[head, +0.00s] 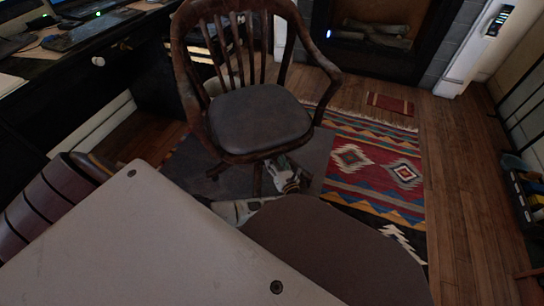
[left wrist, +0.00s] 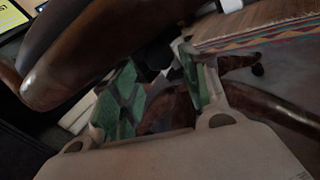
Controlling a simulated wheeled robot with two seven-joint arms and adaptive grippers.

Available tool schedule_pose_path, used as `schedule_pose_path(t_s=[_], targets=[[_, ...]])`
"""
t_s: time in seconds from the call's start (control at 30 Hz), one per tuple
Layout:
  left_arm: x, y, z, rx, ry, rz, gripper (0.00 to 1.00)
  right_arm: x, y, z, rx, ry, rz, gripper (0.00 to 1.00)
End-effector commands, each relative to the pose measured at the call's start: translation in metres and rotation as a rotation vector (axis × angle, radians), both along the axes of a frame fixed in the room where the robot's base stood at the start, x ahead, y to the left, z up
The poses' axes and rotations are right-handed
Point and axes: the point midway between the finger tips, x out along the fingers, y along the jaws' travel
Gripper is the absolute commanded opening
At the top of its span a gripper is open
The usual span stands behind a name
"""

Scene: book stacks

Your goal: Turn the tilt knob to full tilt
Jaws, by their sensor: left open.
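The wooden armchair (head: 260,120) stands in the middle of the head view, its dark padded seat facing up. My left gripper (head: 287,178) is just below the seat's front edge, near the chair's central post. In the left wrist view my left gripper (left wrist: 160,92) is open, its green-padded fingers apart. A rounded brown wooden part of the chair (left wrist: 110,45) fills the upper left there, and a chair leg (left wrist: 275,108) runs to the right. The tilt knob cannot be made out clearly; the area between the fingers is dark. My right gripper is not seen.
A patterned rug (head: 375,170) lies on the wooden floor right of the chair. A dark desk (head: 100,65) with electronics stands at the left, a fireplace (head: 375,35) with logs at the back. The floor at the right (head: 460,190) is clear.

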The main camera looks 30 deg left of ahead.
Motion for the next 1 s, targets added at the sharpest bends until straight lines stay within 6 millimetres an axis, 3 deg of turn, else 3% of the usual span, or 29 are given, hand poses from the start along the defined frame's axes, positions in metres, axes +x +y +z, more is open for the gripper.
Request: schedule_pose_path(t_s=[0.4, 0.8, 1.0], targets=[[0.020, 0.031, 0.000, 0.001, -0.001, 0.001, 0.45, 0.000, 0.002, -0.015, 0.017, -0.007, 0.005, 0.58], [0.022, 0.034, 0.001, 0.000, 0.000, 0.001, 0.45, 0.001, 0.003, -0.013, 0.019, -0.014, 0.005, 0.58], [0.022, 0.033, 0.000, 0.000, 0.000, 0.000, 0.19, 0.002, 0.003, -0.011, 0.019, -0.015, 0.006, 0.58]])
